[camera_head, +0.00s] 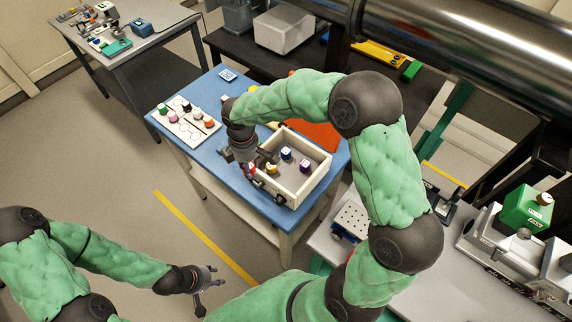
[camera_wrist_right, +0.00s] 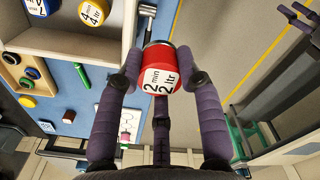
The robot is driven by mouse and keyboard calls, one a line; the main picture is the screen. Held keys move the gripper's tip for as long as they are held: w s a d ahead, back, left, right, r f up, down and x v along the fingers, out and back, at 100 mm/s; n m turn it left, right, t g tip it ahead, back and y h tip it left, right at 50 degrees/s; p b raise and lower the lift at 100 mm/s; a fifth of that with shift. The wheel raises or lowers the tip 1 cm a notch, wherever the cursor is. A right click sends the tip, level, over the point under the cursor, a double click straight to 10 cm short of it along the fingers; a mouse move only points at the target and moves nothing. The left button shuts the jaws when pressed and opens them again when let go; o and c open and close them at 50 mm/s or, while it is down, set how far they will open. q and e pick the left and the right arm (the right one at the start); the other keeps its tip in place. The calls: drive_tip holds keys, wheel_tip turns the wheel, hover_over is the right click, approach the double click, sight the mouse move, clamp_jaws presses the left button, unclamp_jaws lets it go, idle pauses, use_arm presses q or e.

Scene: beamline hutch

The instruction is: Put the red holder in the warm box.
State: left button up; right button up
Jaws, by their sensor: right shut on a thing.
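The red holder (camera_wrist_right: 160,75), a short cylinder with a white label reading "2 min 2 ltr", is between the fingers of my right gripper (camera_wrist_right: 163,82), which is shut on it. In the head view the red holder (camera_head: 250,170) shows as a small red patch at the near left side of a cream open-topped box (camera_head: 313,186). The box holds a few holders, blue, yellow and purple. In the wrist view the red holder appears beside the box wall (camera_wrist_right: 122,45), not among those holders. My left gripper (camera_head: 207,284) is open and empty, over the floor.
A white board (camera_head: 178,130) with several coloured holders lies on the blue table (camera_head: 215,88). An orange panel (camera_head: 318,134) lies behind the box. A thick metal pipe (camera_head: 470,50) crosses the upper right. Bench equipment (camera_head: 525,215) stands at right.

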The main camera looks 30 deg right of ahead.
drive_tip(key=s+d+f, duration=0.3)
drive_tip(key=d+f, duration=0.1)
drive_tip(key=d, duration=0.4)
hover_over(291, 184)
drive_tip(key=f, duration=0.3)
drive_tip(key=f+b, duration=0.1)
drive_tip(key=f, duration=0.1)
drive_tip(key=shift+w+a, duration=0.1)
drive_tip(key=shift+a, duration=0.25)
drive_tip(key=f, duration=0.3)
drive_tip(key=shift+d, duration=0.25)
drive_tip(key=shift+f, duration=0.4)
drive_tip(key=shift+f+b, duration=0.1)
drive_tip(key=shift+b, duration=0.2)
drive_tip(key=shift+f, duration=0.15)
drive_tip(key=o, duration=1.2)
drive_tip(key=shift+c, duration=0.2)
